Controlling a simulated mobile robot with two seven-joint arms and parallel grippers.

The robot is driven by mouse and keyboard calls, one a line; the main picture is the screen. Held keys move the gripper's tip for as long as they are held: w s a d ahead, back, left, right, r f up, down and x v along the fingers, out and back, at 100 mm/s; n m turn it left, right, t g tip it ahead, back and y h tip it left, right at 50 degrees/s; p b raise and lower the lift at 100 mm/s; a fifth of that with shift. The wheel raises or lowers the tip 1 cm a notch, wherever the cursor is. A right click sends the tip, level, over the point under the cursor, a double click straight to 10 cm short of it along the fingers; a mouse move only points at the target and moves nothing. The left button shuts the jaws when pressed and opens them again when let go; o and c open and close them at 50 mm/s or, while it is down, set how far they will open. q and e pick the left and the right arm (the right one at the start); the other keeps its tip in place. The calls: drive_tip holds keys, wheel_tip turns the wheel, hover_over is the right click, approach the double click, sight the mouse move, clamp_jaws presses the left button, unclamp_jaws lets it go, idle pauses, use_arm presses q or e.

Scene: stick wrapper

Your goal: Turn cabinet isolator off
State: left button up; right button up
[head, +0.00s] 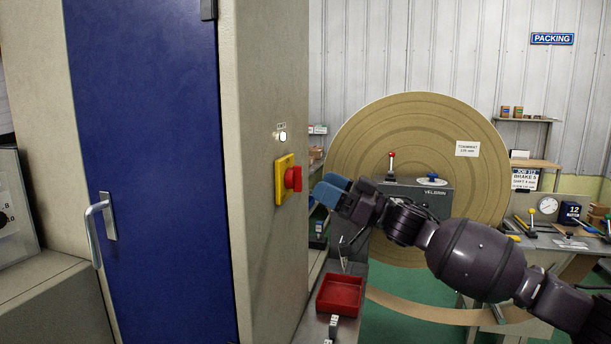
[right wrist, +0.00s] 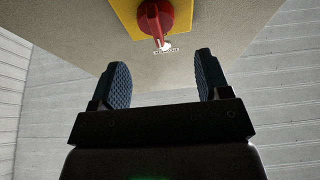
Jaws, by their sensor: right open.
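The cabinet isolator is a red rotary knob (head: 293,179) on a yellow plate (head: 281,181), fixed to the side wall of the beige cabinet (head: 266,90). A white lamp (head: 283,136) with a small label sits above it. In the right wrist view the red knob (right wrist: 155,18) is at the top, just beyond the fingertips. My right gripper (head: 330,190) is open, with blue finger pads, and is close to the knob on its right, apart from it. In the right wrist view the gripper (right wrist: 161,75) has nothing between its fingers. My left gripper is not in view.
The cabinet has a blue door (head: 150,170) with a metal handle (head: 99,230). A red tray (head: 340,294) lies below my right gripper. A large brown roll (head: 415,125) stands behind my right arm. A bench with tools (head: 560,238) is at the right.

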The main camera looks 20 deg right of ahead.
sight(295, 179)
drive_tip(key=shift+x, duration=2.7)
drive_tip(key=shift+f, duration=0.1)
drive_tip(key=c, duration=0.9)
